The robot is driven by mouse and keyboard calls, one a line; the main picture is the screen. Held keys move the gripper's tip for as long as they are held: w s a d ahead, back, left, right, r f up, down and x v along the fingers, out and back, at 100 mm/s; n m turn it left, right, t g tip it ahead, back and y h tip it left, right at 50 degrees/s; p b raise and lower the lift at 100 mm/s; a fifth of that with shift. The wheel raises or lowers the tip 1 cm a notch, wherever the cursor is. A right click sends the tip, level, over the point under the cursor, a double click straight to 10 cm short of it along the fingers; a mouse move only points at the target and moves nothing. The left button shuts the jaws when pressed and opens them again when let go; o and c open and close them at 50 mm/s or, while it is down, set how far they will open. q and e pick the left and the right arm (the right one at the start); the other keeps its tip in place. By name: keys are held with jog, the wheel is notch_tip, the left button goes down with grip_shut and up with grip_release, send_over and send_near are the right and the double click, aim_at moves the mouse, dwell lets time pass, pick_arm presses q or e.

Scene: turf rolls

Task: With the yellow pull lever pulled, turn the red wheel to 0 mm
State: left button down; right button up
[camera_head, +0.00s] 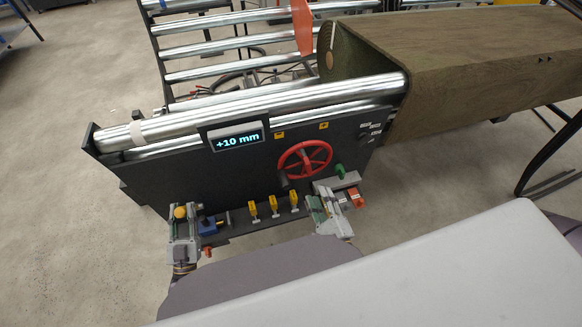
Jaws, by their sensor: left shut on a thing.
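The red wheel (305,160) sits on the dark side panel of the roller machine. The display (237,140) above and left of it reads "+10 mm". My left gripper (183,220) is at the panel's lower left, shut at the round yellow knob of the pull lever (180,212). The gripper hides most of the lever, so how far it is pulled cannot be told. My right gripper (328,204) is just below and right of the red wheel, apart from its rim. Its fingers blend with the parts around it, so its opening cannot be told.
Several small yellow handles (273,205) stand on the ledge between my grippers. A blue part (209,224) is beside my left gripper. A green knob (340,170) and a red-orange part (356,197) crowd my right gripper. Metal rollers (270,105) run above the panel.

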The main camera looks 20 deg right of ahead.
aim_at(309, 169)
jog(key=shift+s+d+r+m, duration=0.1)
jog(key=shift+s+m, duration=0.05)
jog(key=shift+m, duration=1.85)
jog(key=shift+s+d+r+m, duration=0.1)
jog(key=shift+m, duration=1.9)
jog(key=shift+w, duration=0.1)
jog(key=shift+w, duration=5.9)
jog(key=shift+c, duration=0.5)
grip_shut()
